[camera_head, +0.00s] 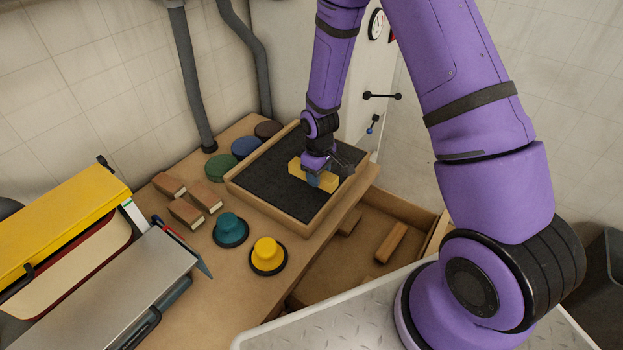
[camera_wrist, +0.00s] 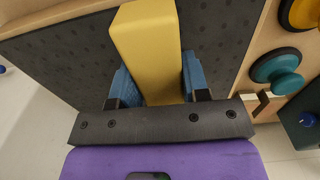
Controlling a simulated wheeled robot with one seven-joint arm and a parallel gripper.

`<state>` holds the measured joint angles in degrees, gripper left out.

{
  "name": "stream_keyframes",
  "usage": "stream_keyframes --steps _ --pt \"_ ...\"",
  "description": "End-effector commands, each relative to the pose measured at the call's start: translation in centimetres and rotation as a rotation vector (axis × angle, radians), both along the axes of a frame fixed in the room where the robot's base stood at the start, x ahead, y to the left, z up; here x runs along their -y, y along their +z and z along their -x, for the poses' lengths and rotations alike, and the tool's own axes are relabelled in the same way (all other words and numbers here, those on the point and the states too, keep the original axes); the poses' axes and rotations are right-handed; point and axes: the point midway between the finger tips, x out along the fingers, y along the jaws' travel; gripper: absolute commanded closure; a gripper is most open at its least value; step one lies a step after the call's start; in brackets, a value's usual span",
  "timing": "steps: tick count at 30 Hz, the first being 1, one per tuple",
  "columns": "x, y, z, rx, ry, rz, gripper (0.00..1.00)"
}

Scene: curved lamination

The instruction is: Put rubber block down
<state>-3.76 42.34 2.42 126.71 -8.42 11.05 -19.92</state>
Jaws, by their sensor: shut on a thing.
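The rubber block is a yellow rectangular block (camera_head: 326,181) over the right part of a wooden-rimmed tray (camera_head: 233,187) with a dark speckled floor. My gripper (camera_head: 321,178) is shut on the middle of the block from above. In the wrist view the block (camera_wrist: 146,45) lies lengthwise between the blue fingertips of my gripper (camera_wrist: 154,85), with one end sticking out forward. The dark tray floor (camera_wrist: 60,65) shows around it. I cannot tell whether the block touches the tray floor.
A teal knob-like piece (camera_head: 230,229) and a yellow one (camera_head: 267,255) stand in front of the tray. Several brown blocks (camera_head: 186,212) lie left of it. Round discs (camera_head: 245,147) line its back left side. An open drawer (camera_head: 350,262) holds wooden pieces. The left tray floor is clear.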

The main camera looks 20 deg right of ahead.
Motion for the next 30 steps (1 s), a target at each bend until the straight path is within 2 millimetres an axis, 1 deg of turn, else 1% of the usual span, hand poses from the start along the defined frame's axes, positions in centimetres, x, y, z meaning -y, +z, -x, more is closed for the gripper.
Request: stream_keyframes --steps 1,3,8,10,15,18,29,30 --pt "-0.3 -0.1 -0.7 0.000 0.001 0.000 0.87" --pt "-0.6 -0.2 -1.2 0.000 0.000 0.000 0.87" --pt "-0.9 -0.2 -1.9 -0.001 0.000 0.000 0.87" --pt "-1.2 -0.3 -2.5 0.000 0.001 0.000 0.87" --pt "-1.1 -2.8 -2.3 -0.004 0.000 0.001 0.87" --pt "-1.1 -3.7 -2.3 -0.001 0.000 0.000 0.87" --pt "-1.1 -4.0 -2.3 -0.001 0.000 0.000 0.87" --pt "-1.1 -4.0 -2.3 -0.001 0.000 0.000 0.51"
